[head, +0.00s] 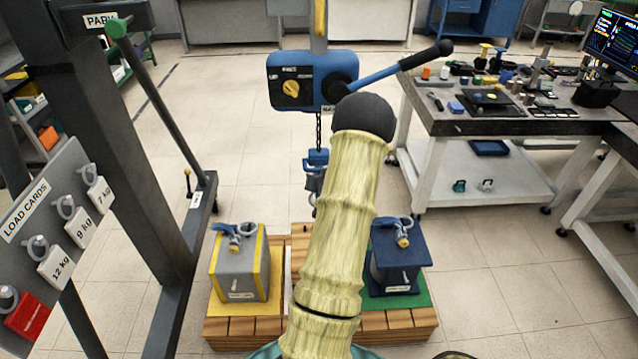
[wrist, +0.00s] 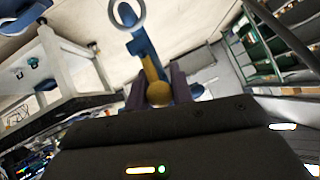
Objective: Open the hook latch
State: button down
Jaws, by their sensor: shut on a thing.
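A blue and grey hook block (head: 316,160) hangs on a chain below the blue hoist box (head: 312,80) in the head view. Its lower part lies close beside my arm, which hides much of the space behind it. In the wrist view a blue piece (wrist: 140,45) carries a yellow lever that ends in a gold ball knob (wrist: 158,93). My gripper (wrist: 158,90) is shut on this knob, with one dark finger on each side. A pale ring (wrist: 127,12) shows beyond it. My gripper is hidden in the head view. I cannot tell how far the latch is open.
A grey load box (head: 238,270) and a dark blue load box (head: 398,262) stand on the wooden pallet (head: 228,330), both with lifting rings. A dark post with load cards (head: 55,265) stands left. A cluttered workbench (head: 500,120) stands right.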

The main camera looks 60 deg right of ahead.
jog(key=shift+w+d+r, duration=0.1)
jog(key=shift+d+r, duration=0.05)
jog(key=shift+r, duration=0.15)
jog(key=c, duration=1.4)
grip_release()
jog(key=shift+o, duration=1)
jog(key=shift+f, duration=0.2)
jog(key=b+v, duration=0.1)
jog(key=v, duration=1.6)
jog(key=shift+a, duration=0.25)
